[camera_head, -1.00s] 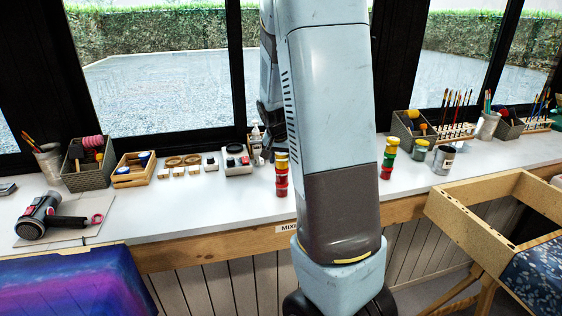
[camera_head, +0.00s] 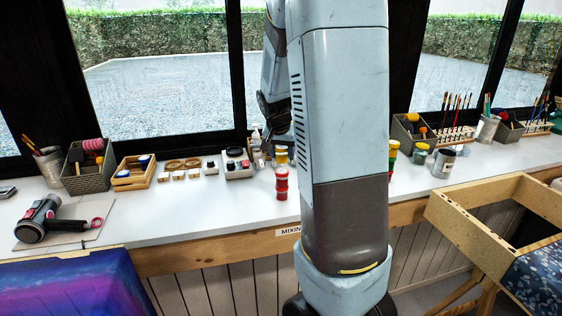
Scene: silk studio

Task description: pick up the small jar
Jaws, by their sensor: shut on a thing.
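My gripper (camera_head: 268,124) is partly in view beside my large arm link, above the back of the white counter. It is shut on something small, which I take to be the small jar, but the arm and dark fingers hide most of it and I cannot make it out. A small white jar with a dark top (camera_head: 211,167) stands to the left.
A second jar stack (camera_head: 392,158) is partly behind my arm. A metal can (camera_head: 443,163) stands right. The front middle of the counter is clear.

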